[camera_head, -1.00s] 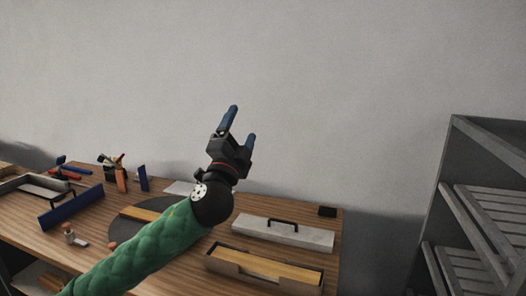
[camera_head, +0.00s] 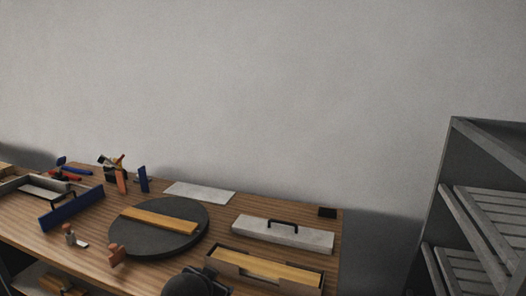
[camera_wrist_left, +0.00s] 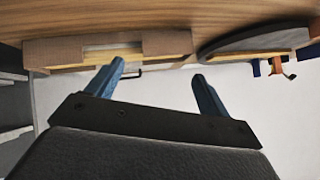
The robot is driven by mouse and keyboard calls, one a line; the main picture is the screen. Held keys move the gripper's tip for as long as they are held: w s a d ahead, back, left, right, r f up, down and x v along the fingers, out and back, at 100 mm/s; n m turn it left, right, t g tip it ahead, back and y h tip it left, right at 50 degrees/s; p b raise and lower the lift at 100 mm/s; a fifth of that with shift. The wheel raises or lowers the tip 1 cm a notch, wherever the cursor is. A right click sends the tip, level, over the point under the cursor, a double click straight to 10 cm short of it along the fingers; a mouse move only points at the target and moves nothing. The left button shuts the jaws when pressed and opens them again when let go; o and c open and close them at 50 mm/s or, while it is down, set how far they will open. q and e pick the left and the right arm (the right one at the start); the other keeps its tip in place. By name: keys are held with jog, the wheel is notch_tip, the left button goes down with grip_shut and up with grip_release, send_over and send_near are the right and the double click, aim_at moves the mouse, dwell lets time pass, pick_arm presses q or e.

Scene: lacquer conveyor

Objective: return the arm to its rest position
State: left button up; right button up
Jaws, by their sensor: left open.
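My left gripper (camera_wrist_left: 158,70) shows in the left wrist view with its two blue fingers spread apart and nothing between them. In the head view only a dark part of my left wrist (camera_head: 188,284) shows at the bottom edge, in front of the table's near side. The fingers cannot be made out clearly there. My right gripper is in neither view.
The wooden table (camera_head: 60,235) carries a round dark plate (camera_head: 150,240) with a yellow strip, an open box (camera_head: 225,268) with a yellow strip, and a grey handled lid (camera_head: 300,235). A blue upright piece (camera_head: 72,208) stands left. A grey shelf (camera_head: 480,130) stands right.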

pick_arm(q)
jog(key=s+f+n+g, duration=0.1)
jog(key=s+f+g, duration=0.3)
jog(key=s+f, duration=0.9)
jog(key=s+f+n+g, duration=0.2)
jog(key=s+f+g, duration=0.2)
jog(key=s+f, duration=0.9)
jog(key=s+a, duration=0.1)
jog(key=s, duration=0.4)
jog(key=shift+s+f+h+p, duration=0.15)
jog(key=shift+f+h+p, duration=0.15)
jog(key=shift+h, duration=0.1)
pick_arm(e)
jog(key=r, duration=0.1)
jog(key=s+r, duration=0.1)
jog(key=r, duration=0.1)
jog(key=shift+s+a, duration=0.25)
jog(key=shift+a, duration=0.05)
